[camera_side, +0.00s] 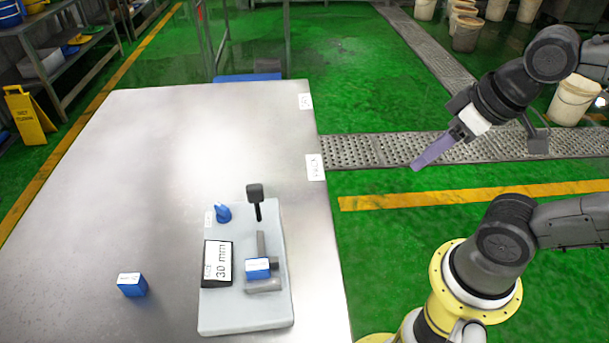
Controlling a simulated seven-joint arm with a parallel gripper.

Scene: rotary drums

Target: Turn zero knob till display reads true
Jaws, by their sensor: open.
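A grey gauge plate (247,322) lies on the steel table near its right edge. A display (217,263) on the plate reads "30 mm", with smaller text beside it. A small blue knob (223,213) sits at the plate's far left, beside a small white label too small to read; it looks like the zero knob. A blue block (257,268) with a white label sits at the measuring part on the plate. My gripper (416,165), with purple fingers, is open and empty, up and right of the plate, apart from everything. The fingers overlap in this view.
A black-headed lever (255,193) stands at the plate's far edge, close to the blue knob. A second blue block (132,284) lies on the table (130,180) left of the plate. White labels (315,167) mark the table's right edge. The far table is clear.

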